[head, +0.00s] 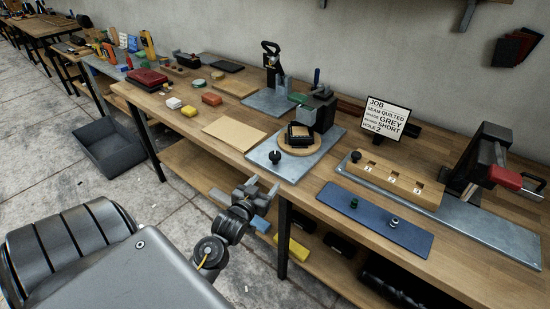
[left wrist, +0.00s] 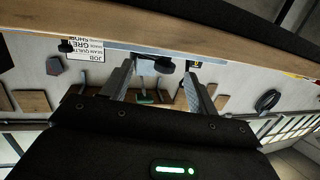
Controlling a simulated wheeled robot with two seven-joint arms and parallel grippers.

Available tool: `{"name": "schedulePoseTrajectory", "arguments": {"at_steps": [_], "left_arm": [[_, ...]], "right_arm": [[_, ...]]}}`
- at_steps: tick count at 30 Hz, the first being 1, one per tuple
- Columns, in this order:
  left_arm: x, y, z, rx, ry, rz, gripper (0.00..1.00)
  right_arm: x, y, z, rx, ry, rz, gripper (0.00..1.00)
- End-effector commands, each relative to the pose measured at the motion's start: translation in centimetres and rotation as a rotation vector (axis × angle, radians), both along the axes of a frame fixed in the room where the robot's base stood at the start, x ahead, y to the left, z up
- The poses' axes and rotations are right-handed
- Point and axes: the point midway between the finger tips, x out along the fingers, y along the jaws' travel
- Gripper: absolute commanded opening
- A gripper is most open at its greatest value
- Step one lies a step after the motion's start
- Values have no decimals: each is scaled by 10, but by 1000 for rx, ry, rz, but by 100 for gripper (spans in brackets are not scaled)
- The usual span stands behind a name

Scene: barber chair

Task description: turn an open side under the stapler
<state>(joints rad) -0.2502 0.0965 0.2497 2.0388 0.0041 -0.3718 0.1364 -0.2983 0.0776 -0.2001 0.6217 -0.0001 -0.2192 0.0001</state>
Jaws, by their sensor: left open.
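The stapler (head: 319,108) is a dark upright machine on a grey metal plate (head: 268,157) near the bench's front edge. A round wooden turntable (head: 287,147) sits at its foot, bearing a black squarish piece (head: 299,134). Which sides of this piece are open is too small to tell. A black knob (head: 275,156) stands on the plate's front left. My left gripper (head: 262,186) is open and empty, in front of the bench edge and apart from the plate. In the left wrist view, a dark knob (left wrist: 164,65) shows beyond and between its fingers (left wrist: 158,88). My right gripper is not in view.
To the right are a blue mat (head: 372,222), a wooden block with slots (head: 398,183) and a red-handled press (head: 485,165). A tan sheet (head: 234,133) lies left of the plate. A lower shelf (head: 200,166) runs under the bench.

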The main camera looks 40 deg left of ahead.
Motion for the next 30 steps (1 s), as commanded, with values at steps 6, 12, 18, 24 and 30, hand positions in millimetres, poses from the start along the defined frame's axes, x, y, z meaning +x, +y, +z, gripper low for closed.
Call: {"name": "schedulePoseTrajectory", "arguments": {"at_steps": [6,12,18,24,30], "left_arm": [[7,18,28,16,-125,27,59],[16,20,30,16,-126,26,59],[49,29,31,15,-126,27,59],[84,39,30,16,-124,27,59],[105,44,28,16,-124,26,59]], "right_arm": [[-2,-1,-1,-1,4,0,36],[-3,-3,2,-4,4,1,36],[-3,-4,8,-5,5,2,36],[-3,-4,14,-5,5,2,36],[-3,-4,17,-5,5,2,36]]}}
